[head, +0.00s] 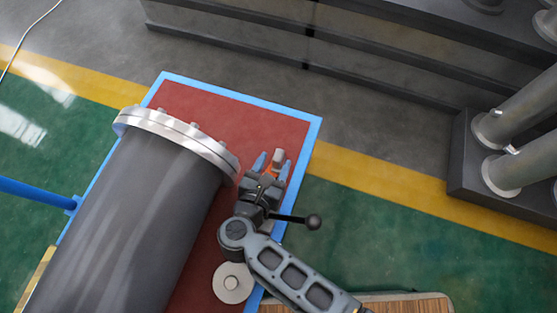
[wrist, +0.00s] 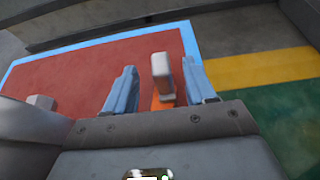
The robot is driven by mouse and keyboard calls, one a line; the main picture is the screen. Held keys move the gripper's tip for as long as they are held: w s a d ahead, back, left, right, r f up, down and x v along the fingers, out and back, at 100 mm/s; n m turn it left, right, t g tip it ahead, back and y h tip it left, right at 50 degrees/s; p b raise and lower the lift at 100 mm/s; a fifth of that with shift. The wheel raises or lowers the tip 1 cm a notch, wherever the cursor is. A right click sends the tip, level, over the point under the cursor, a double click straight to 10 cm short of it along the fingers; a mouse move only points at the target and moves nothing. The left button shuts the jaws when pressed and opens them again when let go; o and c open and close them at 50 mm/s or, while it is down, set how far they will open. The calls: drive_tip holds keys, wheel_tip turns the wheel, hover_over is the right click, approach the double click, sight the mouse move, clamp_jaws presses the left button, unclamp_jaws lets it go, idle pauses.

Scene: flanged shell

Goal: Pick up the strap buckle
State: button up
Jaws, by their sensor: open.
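The strap buckle appears to be the small pale grey block with orange beneath it, on the red surface near its right edge. It shows in the head view (head: 278,155) and the wrist view (wrist: 162,72). My gripper (head: 273,165) is open, its two blue fingers pointing toward the far side. In the wrist view my gripper (wrist: 160,68) has one finger on each side of the block. The block stands nearer the right finger, and I cannot tell whether they touch. The lower part of the orange piece is hidden behind my gripper body.
A large grey cylinder (head: 150,210) with a shiny flange (head: 175,135) lies left of my gripper. The red surface (head: 230,115) has a blue border (head: 315,135). A pale disc (head: 232,283) lies nearer. Grey pipes (head: 520,110) stand at right.

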sight(278, 157)
drive_tip(key=b+x, duration=0.2)
drive_tip(key=x, duration=0.4)
clamp_jaws()
idle(0.4)
